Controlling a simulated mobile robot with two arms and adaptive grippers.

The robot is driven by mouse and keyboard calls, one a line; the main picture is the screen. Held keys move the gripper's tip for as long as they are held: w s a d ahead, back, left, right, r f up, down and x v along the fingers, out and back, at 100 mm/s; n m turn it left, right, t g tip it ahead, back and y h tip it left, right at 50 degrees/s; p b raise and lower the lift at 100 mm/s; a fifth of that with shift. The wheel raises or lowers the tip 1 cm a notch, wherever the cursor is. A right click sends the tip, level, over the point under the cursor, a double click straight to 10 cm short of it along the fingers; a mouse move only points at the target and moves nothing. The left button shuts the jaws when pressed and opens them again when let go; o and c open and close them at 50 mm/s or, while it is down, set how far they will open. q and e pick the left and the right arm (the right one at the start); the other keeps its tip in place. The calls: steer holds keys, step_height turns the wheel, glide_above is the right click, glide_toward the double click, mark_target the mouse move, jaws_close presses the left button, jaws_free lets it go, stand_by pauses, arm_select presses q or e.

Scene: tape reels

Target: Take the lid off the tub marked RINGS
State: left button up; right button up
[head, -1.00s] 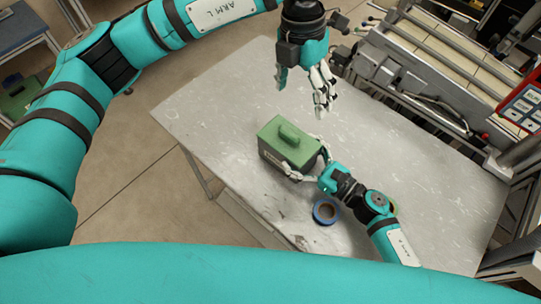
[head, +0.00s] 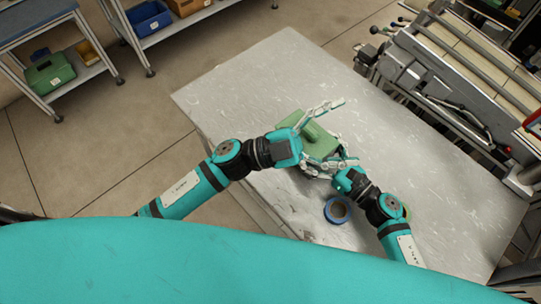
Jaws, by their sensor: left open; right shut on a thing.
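The green tub stands on the metal table, its body mostly hidden by my grippers. Its green lid (head: 322,147) sits on top, with a raised handle (head: 311,131). No marking can be read. My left gripper (head: 347,132) is open, its fingers spread over the lid on either side of the handle. I cannot tell whether they touch it. My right gripper (head: 318,171) is shut on the lower near side of the tub, with its fingers partly hidden.
A machine with rollers (head: 450,75) stands beyond the table. The table's right side is clear.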

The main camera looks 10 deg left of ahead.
arm_select(q)
steer(key=w+a+f+n+t+y, duration=0.1)
steer(key=a+f+n+t+y, duration=0.3)
steer(key=a+f+n+t, duration=0.3)
steer(key=n+t+y, duration=0.2)
steer(key=n+y, duration=0.5)
steer(key=n, duration=0.1)
glide_toward(306, 130)
steer(key=x, duration=1.1)
steer(key=shift+f, duration=0.25)
steer(key=shift+c, duration=0.3)
steer(key=c, duration=1.3)
steer(key=shift+c, duration=0.2)
steer(key=shift+r, duration=0.2)
steer(key=shift+r, duration=0.9)
